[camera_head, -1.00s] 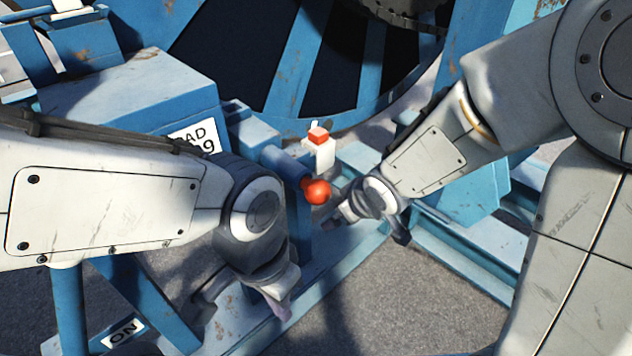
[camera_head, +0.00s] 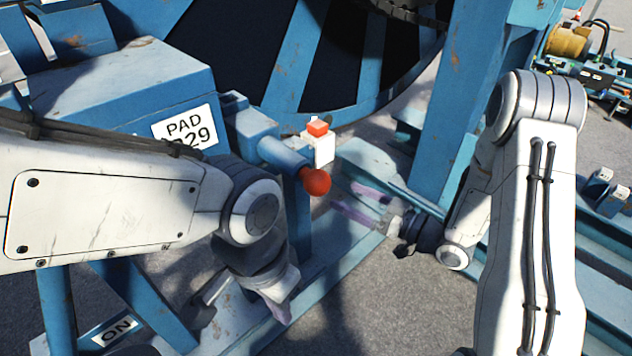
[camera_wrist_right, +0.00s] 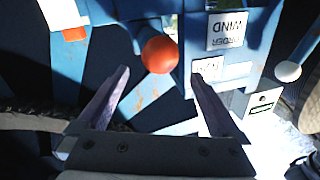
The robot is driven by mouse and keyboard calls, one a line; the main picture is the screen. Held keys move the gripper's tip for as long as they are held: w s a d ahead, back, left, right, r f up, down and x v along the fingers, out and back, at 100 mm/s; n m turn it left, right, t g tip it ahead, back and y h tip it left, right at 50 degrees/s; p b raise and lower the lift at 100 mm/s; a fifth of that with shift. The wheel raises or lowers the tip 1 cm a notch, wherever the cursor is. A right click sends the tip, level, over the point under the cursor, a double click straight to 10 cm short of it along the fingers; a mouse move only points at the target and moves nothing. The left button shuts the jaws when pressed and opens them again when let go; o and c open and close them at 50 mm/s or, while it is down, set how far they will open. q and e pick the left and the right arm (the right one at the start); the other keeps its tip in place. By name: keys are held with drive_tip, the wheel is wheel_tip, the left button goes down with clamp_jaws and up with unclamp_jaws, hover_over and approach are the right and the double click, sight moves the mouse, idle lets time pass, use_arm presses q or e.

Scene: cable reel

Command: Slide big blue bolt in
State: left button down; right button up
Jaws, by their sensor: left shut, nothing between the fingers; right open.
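The big blue bolt (camera_head: 284,153) is a blue cylinder ending in a red ball knob (camera_head: 314,181), beside the blue box in the head view. The knob also shows in the right wrist view (camera_wrist_right: 160,54), beyond and between my right fingertips. My right gripper (camera_head: 343,196) is open, its purplish fingers pointing left toward the knob. It looks empty and apart from the knob; its fingers also show in the wrist view (camera_wrist_right: 160,75). My left gripper (camera_head: 276,302) is shut and empty, hanging low in front of the blue frame. How far the bolt is in cannot be told.
A white block with a red top (camera_head: 321,147) stands just behind the knob. The blue box carries a PAD label (camera_head: 185,130). The spoked reel (camera_head: 300,60) fills the back, and a blue upright (camera_head: 450,110) stands right of the knob. Grey floor is open in front.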

sight(316, 181)
drive_tip(key=p+x, duration=0.1)
drive_tip(key=x, duration=0.8)
drive_tip(key=shift+w+a, duration=0.2)
drive_tip(key=shift+a, duration=0.15)
use_arm(q)
drive_tip(key=shift+r, duration=0.8)
